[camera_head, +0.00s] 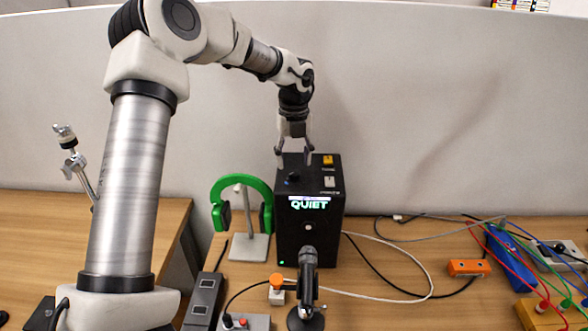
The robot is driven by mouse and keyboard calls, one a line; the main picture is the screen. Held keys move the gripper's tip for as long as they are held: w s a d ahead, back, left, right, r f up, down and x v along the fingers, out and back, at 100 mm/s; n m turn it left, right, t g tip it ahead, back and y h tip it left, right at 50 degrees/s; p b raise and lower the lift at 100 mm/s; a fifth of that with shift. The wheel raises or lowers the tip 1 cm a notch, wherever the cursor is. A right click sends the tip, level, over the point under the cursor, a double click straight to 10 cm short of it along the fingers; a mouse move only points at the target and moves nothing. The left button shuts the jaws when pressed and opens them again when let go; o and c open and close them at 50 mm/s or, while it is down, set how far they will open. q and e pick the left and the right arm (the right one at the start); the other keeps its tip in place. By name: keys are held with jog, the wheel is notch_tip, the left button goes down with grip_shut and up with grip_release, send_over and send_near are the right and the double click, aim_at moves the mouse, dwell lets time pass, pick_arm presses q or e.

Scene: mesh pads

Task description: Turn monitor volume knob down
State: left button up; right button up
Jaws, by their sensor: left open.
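The monitor (293,232) is a black box standing upright on the desk, with "QUIET" in lit letters on its upper front. A small dark knob (293,178) sits on its top at the left. An orange switch and a white switch are on the top at the right. My left gripper (293,161) points down just above the top of the monitor, over the knob. Its two fingers are spread apart, one to each side of the knob as seen here. I cannot tell whether they touch it. My right gripper is not in view.
Green headphones (242,188) hang on a stand left of the monitor. A black microphone (307,275) stands in front of it. Cables, an orange block (468,268) and a blue device (510,255) lie to the right. A grey partition (440,110) rises behind.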

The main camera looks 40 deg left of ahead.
aim_at(294, 172)
pick_arm(q)
notch_tip(294, 172, up, 8)
jog(key=shift+d, duration=0.1)
dwell(0.5)
